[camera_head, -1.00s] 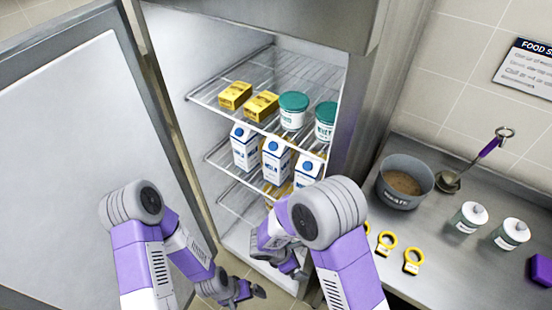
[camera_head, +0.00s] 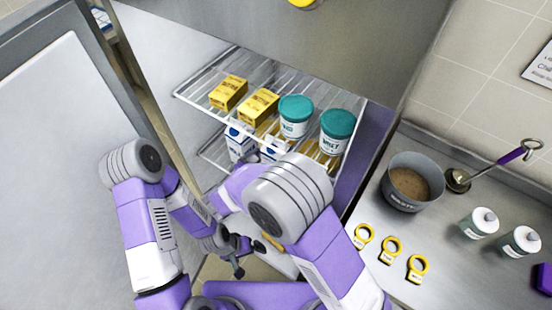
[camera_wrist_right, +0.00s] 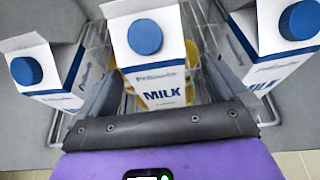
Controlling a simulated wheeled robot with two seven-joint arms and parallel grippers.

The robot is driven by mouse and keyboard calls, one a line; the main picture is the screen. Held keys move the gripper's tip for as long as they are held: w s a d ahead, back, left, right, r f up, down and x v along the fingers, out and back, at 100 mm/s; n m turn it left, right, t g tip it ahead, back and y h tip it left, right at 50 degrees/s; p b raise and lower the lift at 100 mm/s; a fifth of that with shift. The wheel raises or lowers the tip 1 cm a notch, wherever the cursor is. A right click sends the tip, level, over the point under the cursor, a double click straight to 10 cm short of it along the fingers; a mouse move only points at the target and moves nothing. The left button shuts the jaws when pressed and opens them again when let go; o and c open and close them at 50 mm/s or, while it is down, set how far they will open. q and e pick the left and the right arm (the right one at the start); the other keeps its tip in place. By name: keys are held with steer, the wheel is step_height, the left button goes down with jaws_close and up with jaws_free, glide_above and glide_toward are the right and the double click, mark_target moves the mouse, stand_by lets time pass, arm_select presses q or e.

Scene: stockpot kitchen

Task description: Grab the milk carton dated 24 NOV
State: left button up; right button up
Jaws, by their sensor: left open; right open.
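Three white-and-blue milk cartons with blue caps stand side by side in the right wrist view: a left carton (camera_wrist_right: 75,72), a middle carton (camera_wrist_right: 160,82) and a right carton (camera_wrist_right: 245,62). No date is readable on any of them. In the head view, the left carton (camera_head: 238,146) and part of the middle one (camera_head: 272,152) show on the lower fridge shelf; my right arm covers the rest. My right gripper (camera_wrist_right: 160,126) is open and close in front of the middle carton, its fingertips not clearly seen. My left gripper (camera_head: 236,264) is open, low before the fridge, away from the cartons.
The upper wire shelf (camera_head: 200,88) holds two yellow boxes (camera_head: 243,97) and two teal-lidded tubs (camera_head: 316,124). The open fridge door (camera_head: 60,160) stands left. The counter at right holds a pot (camera_head: 408,182), a ladle (camera_head: 500,160), yellow ring tags (camera_head: 390,250) and two white-lidded jars (camera_head: 500,232).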

steer(key=x, duration=0.6)
steer(key=shift+a+f, duration=0.2)
steer(key=shift+a, duration=0.05)
steer(key=c, duration=1.8)
steer(key=shift+w+r, duration=0.1)
jaws_close()
